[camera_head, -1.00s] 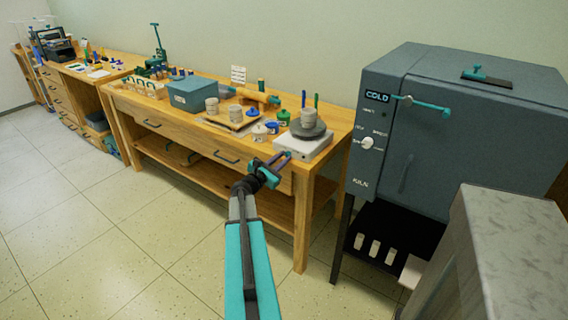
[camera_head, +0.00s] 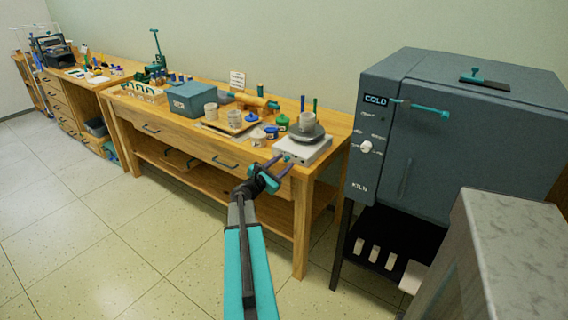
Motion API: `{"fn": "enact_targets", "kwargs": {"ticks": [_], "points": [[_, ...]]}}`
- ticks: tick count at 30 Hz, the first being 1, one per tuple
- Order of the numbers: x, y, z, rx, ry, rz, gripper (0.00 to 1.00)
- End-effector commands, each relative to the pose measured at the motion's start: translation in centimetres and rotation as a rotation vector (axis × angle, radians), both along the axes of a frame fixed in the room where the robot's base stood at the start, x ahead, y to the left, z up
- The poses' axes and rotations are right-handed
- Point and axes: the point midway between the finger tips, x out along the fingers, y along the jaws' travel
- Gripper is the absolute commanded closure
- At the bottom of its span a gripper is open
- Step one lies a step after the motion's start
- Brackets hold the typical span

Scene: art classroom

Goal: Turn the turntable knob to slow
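The turntable (camera_head: 311,152) is a pale box with a dark grey round wheel (camera_head: 305,134) on top, at the right end of the wooden workbench. A light clay pot (camera_head: 306,121) stands on the wheel. A small teal knob (camera_head: 287,158) appears on the turntable's front face. My gripper (camera_head: 283,163) is in front of that face, its two dark fingers spread apart and pointing at the knob area. It looks open with nothing between the fingers. Whether a finger touches the knob cannot be told. The knob's setting and any labels are too small to read.
The wooden workbench (camera_head: 222,148) also bears a blue-grey box (camera_head: 190,99), clay pots on a board, and jars. A grey kiln (camera_head: 395,150) stands right of it. A grey stone-topped block (camera_head: 510,240) is at the lower right. The tiled floor (camera_head: 130,235) at left is clear.

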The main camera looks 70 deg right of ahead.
Motion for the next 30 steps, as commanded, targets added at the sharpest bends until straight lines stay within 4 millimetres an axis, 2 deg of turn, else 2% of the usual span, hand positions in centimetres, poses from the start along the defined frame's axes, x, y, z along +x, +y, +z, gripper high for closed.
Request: {"fn": "enact_targets", "kwargs": {"ticks": [8, 14, 30], "points": [[0.3, 0.2, 0.0, 0.001, 0.000, 0.006, 0.63], [0.6, 1.5, -0.1, 0.001, 0.000, 0.007, 0.63], [2.0, 8.0, 0.0, 0.000, 0.000, 0.004, 0.63]]}}
